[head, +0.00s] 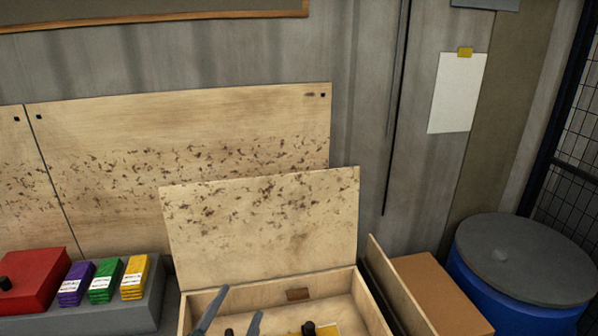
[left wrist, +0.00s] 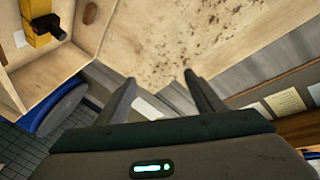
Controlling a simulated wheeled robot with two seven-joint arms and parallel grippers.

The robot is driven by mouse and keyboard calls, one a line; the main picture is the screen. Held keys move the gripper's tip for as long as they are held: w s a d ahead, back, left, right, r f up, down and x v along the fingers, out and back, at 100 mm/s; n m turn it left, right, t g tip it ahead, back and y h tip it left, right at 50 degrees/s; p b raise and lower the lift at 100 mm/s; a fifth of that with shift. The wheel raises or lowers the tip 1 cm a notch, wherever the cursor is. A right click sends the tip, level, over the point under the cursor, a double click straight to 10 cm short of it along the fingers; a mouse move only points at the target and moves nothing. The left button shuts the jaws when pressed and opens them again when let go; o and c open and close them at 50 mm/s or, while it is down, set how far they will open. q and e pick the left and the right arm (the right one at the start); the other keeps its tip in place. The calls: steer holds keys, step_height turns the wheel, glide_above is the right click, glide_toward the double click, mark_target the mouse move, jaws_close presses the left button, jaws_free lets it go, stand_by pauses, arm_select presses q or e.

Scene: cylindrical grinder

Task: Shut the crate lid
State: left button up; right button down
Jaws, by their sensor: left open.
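The wooden crate (head: 195,302) stands at the bottom middle of the head view, its front cut off by the frame. Its lid (head: 262,225) stands raised at the back edge, close to upright, with dark specks on its face. The lid also shows in the left wrist view (left wrist: 185,38), beyond my fingertips. My left gripper (head: 236,303) is open and empty, over the left part of the crate opening. Its two fingers show apart in the left wrist view (left wrist: 158,86). A yellow item with a black knob (left wrist: 42,25) lies inside the crate. My right gripper is not in view.
A red box (head: 35,278) and several coloured packs (head: 104,281) sit on a grey block at the left. A brown board or box (head: 440,290) stands right of the crate. A blue drum with a grey top (head: 525,255) is at far right.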

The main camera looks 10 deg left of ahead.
arm_select(q)
steer(key=s+a+f+n+g, duration=0.2)
steer(key=s+f+n+g, duration=0.4)
steer(key=s+f+g, duration=1.3)
steer(key=s+f+t+b, duration=0.1)
steer(key=s+f+b, duration=0.2)
steer(key=f, duration=1.2)
steer(key=s+f+t+b, duration=0.2)
steer(key=s+f+b, duration=0.1)
steer(key=f, duration=1.1)
steer(key=s+f+t+b, duration=0.1)
steer(key=s+f+b, duration=0.2)
steer(key=f, duration=1.2)
steer(key=s+a+f+b, duration=0.1)
steer(key=s+f+b, duration=0.2)
steer(key=s+f, duration=0.5)
steer(key=s+a+f+g+b, duration=0.1)
steer(key=s+f+b, duration=0.2)
steer(key=s+f, duration=0.6)
step_height(320, 180, down, 5)
steer(key=shift+a+r, duration=0.1)
steer(key=shift+a, duration=0.3)
